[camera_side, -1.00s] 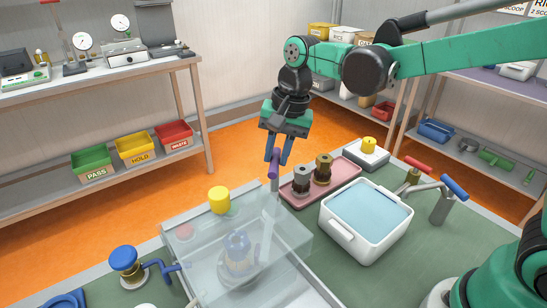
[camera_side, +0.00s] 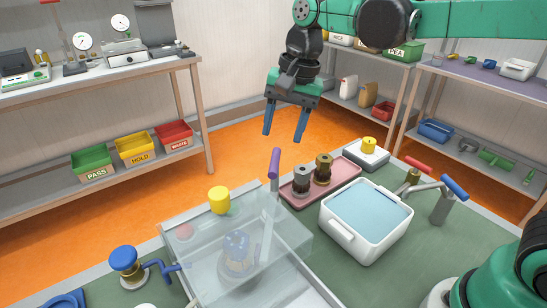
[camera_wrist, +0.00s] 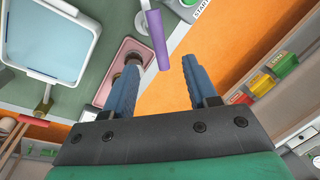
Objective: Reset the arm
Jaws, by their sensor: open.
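My gripper (camera_side: 285,122) is open and empty, raised above the bench in the side view. Its blue fingers also show in the wrist view (camera_wrist: 165,85), spread apart. A purple handle (camera_side: 275,163) on a grey post stands upright below the fingers, apart from them. The purple handle also shows in the wrist view (camera_wrist: 157,38), ahead of the fingertips.
A pink tray (camera_side: 336,184) holds two metal fittings. A white tub of blue liquid (camera_side: 352,238) stands beside it. A clear cover (camera_side: 200,248) lies over a blue part at front left. Valves with red and blue handles stand at right. The air around my gripper is clear.

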